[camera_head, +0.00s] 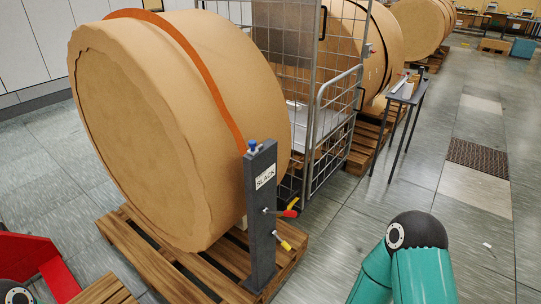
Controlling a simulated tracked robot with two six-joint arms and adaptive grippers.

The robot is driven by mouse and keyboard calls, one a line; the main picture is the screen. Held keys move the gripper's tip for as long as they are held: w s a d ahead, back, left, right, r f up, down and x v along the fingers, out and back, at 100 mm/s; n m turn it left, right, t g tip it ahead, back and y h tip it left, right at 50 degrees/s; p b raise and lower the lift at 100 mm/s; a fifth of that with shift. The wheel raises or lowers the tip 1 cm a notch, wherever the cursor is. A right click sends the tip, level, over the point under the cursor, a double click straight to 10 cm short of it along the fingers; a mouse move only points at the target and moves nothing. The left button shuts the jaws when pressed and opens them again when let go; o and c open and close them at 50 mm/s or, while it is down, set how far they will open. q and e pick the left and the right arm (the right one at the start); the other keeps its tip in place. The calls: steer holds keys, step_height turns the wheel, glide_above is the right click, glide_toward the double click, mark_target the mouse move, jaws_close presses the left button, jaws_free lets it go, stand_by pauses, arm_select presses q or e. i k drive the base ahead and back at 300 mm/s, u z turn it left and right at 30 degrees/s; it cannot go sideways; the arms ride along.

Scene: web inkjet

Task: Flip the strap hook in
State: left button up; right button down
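A large brown paper roll (185,120) lies on its side on a wooden pallet (160,262). An orange-brown strap (205,75) runs over the roll and down to the top of a dark grey post (262,225) labelled "SLACK". A small blue piece (252,145) sits on top of the post by the strap's end. A red and yellow lever (288,210) and a lower yellow-tipped lever (284,243) stick out of the post's right side. I cannot tell which part is the strap hook. Neither gripper is in view; my teal arm link shows at the lower right.
A wire cage cart (327,130) stands close behind the post. More rolls (415,25) on pallets stand farther back. A small dark table (405,95) with items on it is to the right. A red object (35,262) is at the lower left.

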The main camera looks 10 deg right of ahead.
mark_target(252, 151)
steer(key=u, duration=0.15)
steer(key=i, duration=0.95)
steer(key=z, duration=0.05)
